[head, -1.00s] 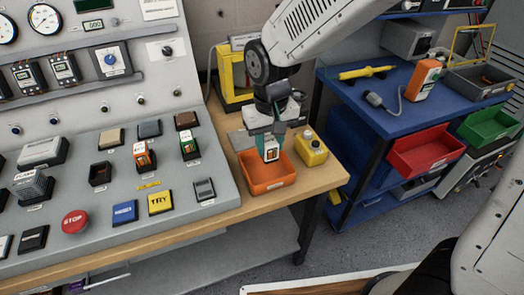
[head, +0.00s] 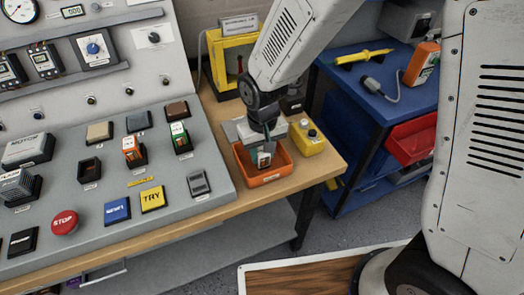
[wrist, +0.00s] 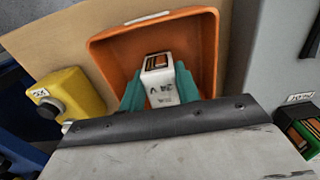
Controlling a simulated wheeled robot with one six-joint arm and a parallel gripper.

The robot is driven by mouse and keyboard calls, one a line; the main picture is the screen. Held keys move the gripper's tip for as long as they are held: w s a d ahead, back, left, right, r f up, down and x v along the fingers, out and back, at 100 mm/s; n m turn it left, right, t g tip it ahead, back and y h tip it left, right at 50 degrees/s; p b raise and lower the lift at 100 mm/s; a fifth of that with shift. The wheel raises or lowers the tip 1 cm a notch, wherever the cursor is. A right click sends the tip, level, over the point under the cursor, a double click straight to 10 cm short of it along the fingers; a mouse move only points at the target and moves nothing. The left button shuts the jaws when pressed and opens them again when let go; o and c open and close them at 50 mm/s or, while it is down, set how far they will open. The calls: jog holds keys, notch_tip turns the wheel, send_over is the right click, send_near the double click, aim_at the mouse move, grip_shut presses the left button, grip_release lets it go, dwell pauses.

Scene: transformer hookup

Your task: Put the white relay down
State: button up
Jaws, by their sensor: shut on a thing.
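The white relay (wrist: 160,88), with print on its side and an orange-and-dark top face, is between the teal fingers of my gripper (wrist: 158,92) in the wrist view. My gripper is shut on it. In the head view the relay (head: 264,159) is low inside the orange bin (head: 262,180), below its rim line. My gripper also shows in the head view (head: 265,150), pointing down into the bin. The bin's wall shows around the relay in the wrist view (wrist: 108,62). I cannot tell whether the relay touches the bin floor.
A yellow button box (head: 308,137) stands close to the bin's right side. The sloped grey console (head: 100,200) with relays and buttons lies to the left. A yellow-framed unit (head: 233,60) stands behind. A blue cart (head: 375,95) is to the right.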

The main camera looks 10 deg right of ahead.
jog(key=o, duration=1.1)
jog(key=shift+f, duration=0.1)
notch_tip(320, 180, up, 12)
jog(key=s+d+r+m, duration=0.1)
jog(key=s+d+r, duration=0.35)
jog(key=d, duration=0.25)
jog(key=s+d+r+m, duration=0.1)
jog(key=s+d+r, duration=0.3)
jog(key=d+r, duration=0.25)
jog(key=shift+m+t, duration=0.6)
jog(key=s+d, duration=0.2)
jog(key=s, duration=0.1)
jog(key=s+d, duration=0.2)
jog(key=s, duration=0.2)
jog(key=s+d+r, duration=0.1)
jog(key=s+d, duration=0.2)
jog(key=shift+s, duration=0.25)
